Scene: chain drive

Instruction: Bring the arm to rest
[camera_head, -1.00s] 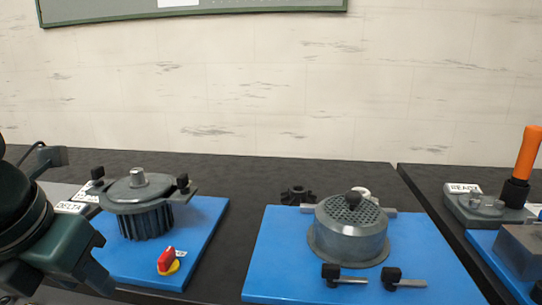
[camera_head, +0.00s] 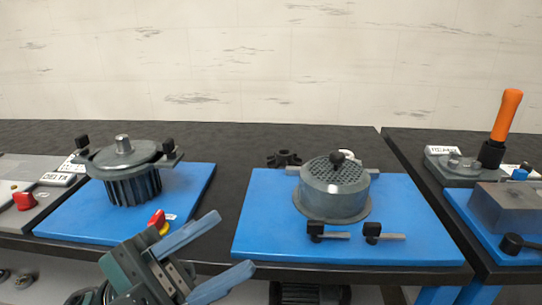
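My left gripper (camera_head: 234,242) is at the bottom of the head view, left of the middle. Its two blue-grey fingers point up and to the right, and they stand apart with nothing between them. It is in front of the left blue plate (camera_head: 80,222), and one finger covers part of that plate's front edge. My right gripper is not in view.
A finned grey motor housing (camera_head: 130,180) and a red and yellow switch (camera_head: 158,221) are on the left plate. A second blue plate (camera_head: 262,225) carries a mesh-topped round housing (camera_head: 334,190). An orange handle (camera_head: 507,115) stands upright at the right. Black table surface lies between the plates.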

